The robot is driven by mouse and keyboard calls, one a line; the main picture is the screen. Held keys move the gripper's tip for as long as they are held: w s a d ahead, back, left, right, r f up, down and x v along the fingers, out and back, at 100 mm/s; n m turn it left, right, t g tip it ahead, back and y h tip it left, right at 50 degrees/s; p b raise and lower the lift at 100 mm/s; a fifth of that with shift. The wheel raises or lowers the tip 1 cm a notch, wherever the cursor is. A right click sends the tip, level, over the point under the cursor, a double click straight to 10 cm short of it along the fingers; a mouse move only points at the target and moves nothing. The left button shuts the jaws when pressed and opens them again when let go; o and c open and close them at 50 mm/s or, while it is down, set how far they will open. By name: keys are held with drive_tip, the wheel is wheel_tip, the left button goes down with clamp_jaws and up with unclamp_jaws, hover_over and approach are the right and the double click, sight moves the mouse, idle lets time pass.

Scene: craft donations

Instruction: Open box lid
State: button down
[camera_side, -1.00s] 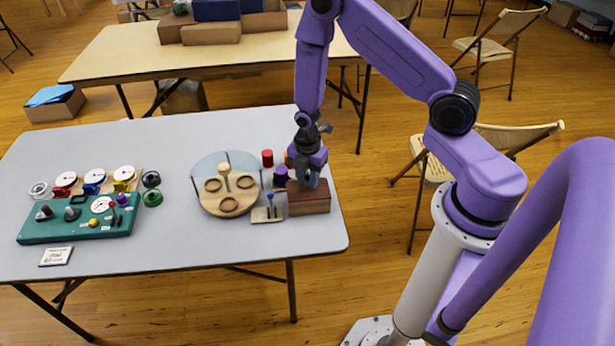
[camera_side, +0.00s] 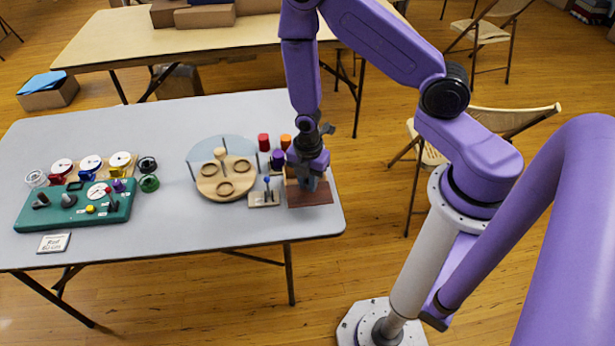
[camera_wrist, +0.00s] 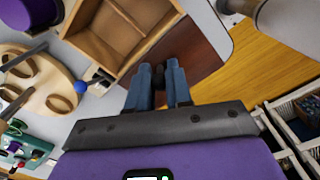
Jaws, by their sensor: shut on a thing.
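The wooden box (camera_wrist: 122,40) shows in the wrist view with its top uncovered, a pale divided inside and no contents that I can make out. Its dark red-brown lid (camera_wrist: 200,52) lies out to one side of the opening, towards the table edge. In the side view the lid (camera_side: 312,197) shows at the table's right front, mostly in front of the box. My gripper (camera_wrist: 157,74) has its blue fingers shut on a small dark knob (camera_wrist: 158,78) at the lid. In the side view my gripper (camera_side: 309,183) points down over the lid and hides part of the box.
Left of the box are a small lever block (camera_side: 263,199) and a round wooden board (camera_side: 225,193) with rings. Red (camera_side: 264,142), orange (camera_side: 286,141) and purple (camera_side: 278,160) pieces stand behind. A green control panel (camera_side: 75,207) is farther left. The table's right edge is close.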

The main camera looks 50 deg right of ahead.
drive_tip(key=c, duration=1.1)
unclamp_jaws()
wheel_tip(320, 180, up, 18)
drive_tip(key=shift+f, duration=0.25)
drive_tip(key=s+a+r+m, duration=0.1)
drive_tip(key=s+r+m, duration=0.1)
drive_tip(key=s, duration=0.4)
drive_tip(key=s+r+m, duration=0.3)
drive_tip(key=s+r, duration=0.1)
drive_tip(key=s, duration=0.2)
drive_tip(key=s+a+r+m, duration=0.1)
drive_tip(key=s+r+m, duration=0.1)
drive_tip(key=s, duration=0.5)
drive_tip(key=shift+s+a+r+m, duration=0.1)
drive_tip(key=shift+a+r+m, duration=0.2)
drive_tip(key=shift+r, duration=0.55)
